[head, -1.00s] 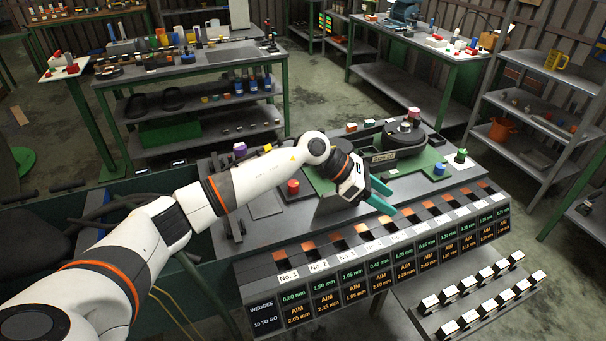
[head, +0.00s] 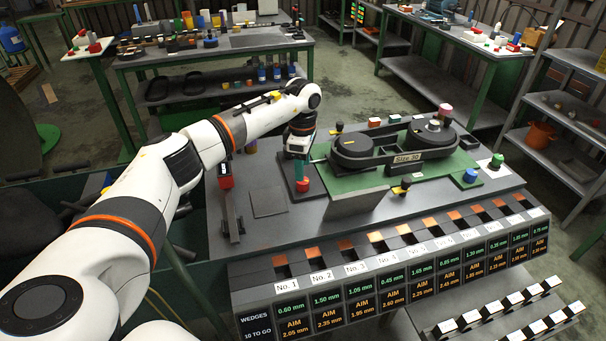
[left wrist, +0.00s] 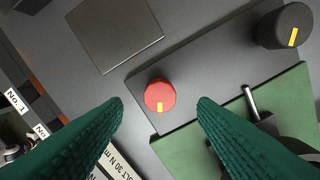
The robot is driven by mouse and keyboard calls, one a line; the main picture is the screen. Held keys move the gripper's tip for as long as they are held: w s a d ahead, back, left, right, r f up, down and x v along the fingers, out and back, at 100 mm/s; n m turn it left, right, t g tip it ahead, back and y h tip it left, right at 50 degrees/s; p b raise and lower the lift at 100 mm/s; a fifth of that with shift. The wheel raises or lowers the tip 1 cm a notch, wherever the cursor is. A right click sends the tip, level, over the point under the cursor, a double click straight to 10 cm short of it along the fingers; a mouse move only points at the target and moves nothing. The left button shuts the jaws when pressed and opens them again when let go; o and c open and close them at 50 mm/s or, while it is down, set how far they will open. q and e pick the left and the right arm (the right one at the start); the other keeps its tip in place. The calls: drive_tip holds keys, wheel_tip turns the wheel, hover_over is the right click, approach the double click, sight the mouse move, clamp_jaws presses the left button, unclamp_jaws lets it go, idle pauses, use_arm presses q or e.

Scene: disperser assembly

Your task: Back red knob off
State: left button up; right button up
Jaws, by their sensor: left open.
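The red knob (head: 303,185) is on the dark plate at the left end of the green board. In the left wrist view the red knob (left wrist: 159,96) is faceted, with a yellow mark at its lower edge. My left gripper (head: 301,170) points down over it in the head view. In the left wrist view my left gripper (left wrist: 161,101) is open, one finger on each side of the knob, with gaps visible. A black knob (left wrist: 284,26) with a yellow mark is on the same plate. My right gripper is not in view.
The green board (head: 345,183) carries a black two-wheel belt unit (head: 380,150) labelled "Size 30". A tilted grey panel (head: 357,203) stands in front. A row of numbered wedge slots (head: 320,277) runs along the bench's front. A flat grey square (head: 268,203) lies left of the knob.

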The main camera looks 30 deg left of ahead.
sight(303, 184)
use_arm(q)
wheel_tip(303, 184, down, 4)
drive_tip(key=shift+r+p, duration=0.1)
drive_tip(key=shift+p, duration=0.4)
drive_tip(key=shift+f, duration=0.65)
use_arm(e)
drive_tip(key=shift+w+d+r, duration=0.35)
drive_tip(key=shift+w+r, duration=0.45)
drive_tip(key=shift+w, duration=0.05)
use_arm(q)
drive_tip(key=c, duration=1)
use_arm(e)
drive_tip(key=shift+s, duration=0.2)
